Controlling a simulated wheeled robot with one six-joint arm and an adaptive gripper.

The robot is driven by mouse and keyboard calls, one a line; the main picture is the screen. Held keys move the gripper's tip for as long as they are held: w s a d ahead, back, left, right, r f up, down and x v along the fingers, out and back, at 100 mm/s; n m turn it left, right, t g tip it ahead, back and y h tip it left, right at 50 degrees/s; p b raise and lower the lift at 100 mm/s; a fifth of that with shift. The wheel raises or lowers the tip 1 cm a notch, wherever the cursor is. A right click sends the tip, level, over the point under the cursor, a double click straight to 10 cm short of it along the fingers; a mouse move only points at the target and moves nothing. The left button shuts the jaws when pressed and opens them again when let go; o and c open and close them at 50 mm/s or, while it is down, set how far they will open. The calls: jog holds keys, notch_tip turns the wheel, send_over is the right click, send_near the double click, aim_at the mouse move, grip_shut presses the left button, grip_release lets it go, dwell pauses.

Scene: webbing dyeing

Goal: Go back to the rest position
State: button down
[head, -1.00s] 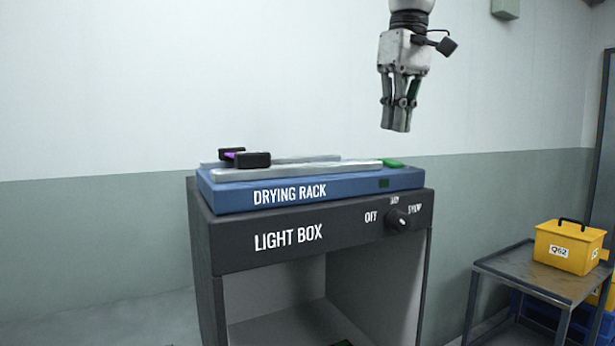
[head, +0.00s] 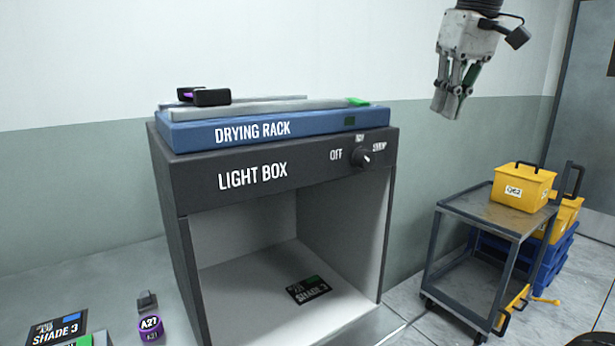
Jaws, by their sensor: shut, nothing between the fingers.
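My gripper (head: 447,108) hangs at the upper right of the head view, fingers pointing down and shut with nothing between them. It is in the air, to the right of and above the light box (head: 345,188) and clear of it. The blue drying rack (head: 300,130) lies on top of the light box. A black clip-like piece with a purple part (head: 205,96) and a green-ended strip (head: 358,101) lie on the rack. The knob (head: 367,158) is on the front of the light box.
A dark card marked SHADE 3 (head: 308,290) lies inside the light box. Another SHADE 3 card (head: 58,328) and a purple A21 piece (head: 151,328) are at the lower left. A metal cart (head: 470,207) with a yellow case (head: 523,187) stands at right.

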jog(key=s+d+f+m+t, duration=0.1)
jog(key=s+d+f+m, duration=0.1)
jog(key=s+d+f, duration=0.4)
jog(key=s+d+f+m+h, duration=0.1)
jog(key=s+d+f+m, duration=0.1)
jog(key=s+d+f, duration=0.5)
notch_tip(320, 180, down, 7)
jog(key=shift+s+r+t, duration=0.1)
jog(key=shift+s+t, duration=0.05)
jog(key=shift+t, duration=0.25)
